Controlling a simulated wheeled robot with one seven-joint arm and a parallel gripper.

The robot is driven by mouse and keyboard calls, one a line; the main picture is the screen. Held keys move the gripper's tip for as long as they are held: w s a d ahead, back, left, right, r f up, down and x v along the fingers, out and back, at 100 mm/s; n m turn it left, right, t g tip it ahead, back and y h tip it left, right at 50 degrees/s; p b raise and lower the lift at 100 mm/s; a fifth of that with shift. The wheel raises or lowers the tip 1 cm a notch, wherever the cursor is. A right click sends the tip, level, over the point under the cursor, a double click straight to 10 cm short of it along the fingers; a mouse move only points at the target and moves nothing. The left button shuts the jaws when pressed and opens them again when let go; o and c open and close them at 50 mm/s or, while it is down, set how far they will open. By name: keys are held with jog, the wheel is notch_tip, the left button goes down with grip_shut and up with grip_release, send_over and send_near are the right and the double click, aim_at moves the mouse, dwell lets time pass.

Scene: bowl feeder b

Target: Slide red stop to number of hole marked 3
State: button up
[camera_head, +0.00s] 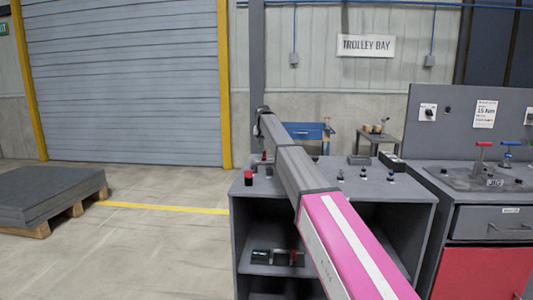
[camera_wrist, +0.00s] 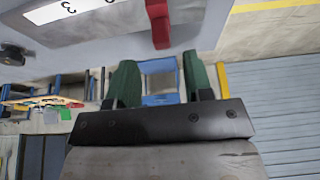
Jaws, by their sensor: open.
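In the wrist view, my gripper (camera_wrist: 158,72) has two green-padded fingers spread apart with nothing between them. The red stop (camera_wrist: 159,24) shows as an upright red piece at the top of that view, beyond the fingertips and apart from them. It is at the edge of a grey block (camera_wrist: 110,30). A white number label (camera_wrist: 62,10) on the block shows an upside-down 3, partly cut off by the frame. The holes cannot be made out. In the head view, my arm hides the gripper, and I cannot tell which small red piece is the stop.
A grey bench (camera_head: 400,190) carries several small knobs and a red-topped black piece (camera_head: 249,178). A pallet (camera_head: 45,200) lies at far left; the floor between is clear.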

aim_at(265, 151)
jog(key=shift+x, duration=2.8)
jog(key=shift+a, duration=0.1)
grip_shut()
